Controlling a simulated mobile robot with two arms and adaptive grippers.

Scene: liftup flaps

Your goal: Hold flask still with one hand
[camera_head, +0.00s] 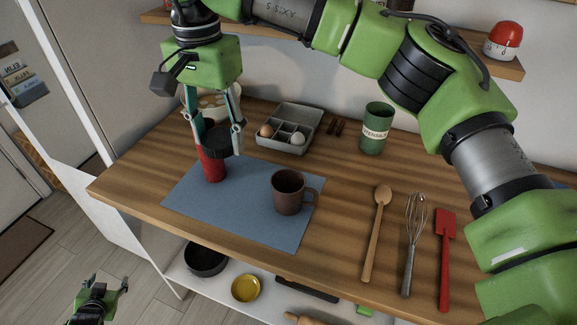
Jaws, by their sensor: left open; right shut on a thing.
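The flask (214,171) is red with a dark top and stands upright on the blue mat (245,217), near its left end. My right gripper (217,143) comes down from above and is shut on the flask, with its fingers on either side of the upper part. The fingers partly hide the dark top. My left gripper (104,284) is open and empty at the lower left, over the floor and below the tabletop, well apart from the flask.
A brown mug (288,193) stands on the mat. A grey egg tray (283,143), a green utensils canister (376,129), a wooden spoon (376,232), a whisk (412,240) and a red spatula (445,257) are on the table (335,225). Pans sit on the shelf below.

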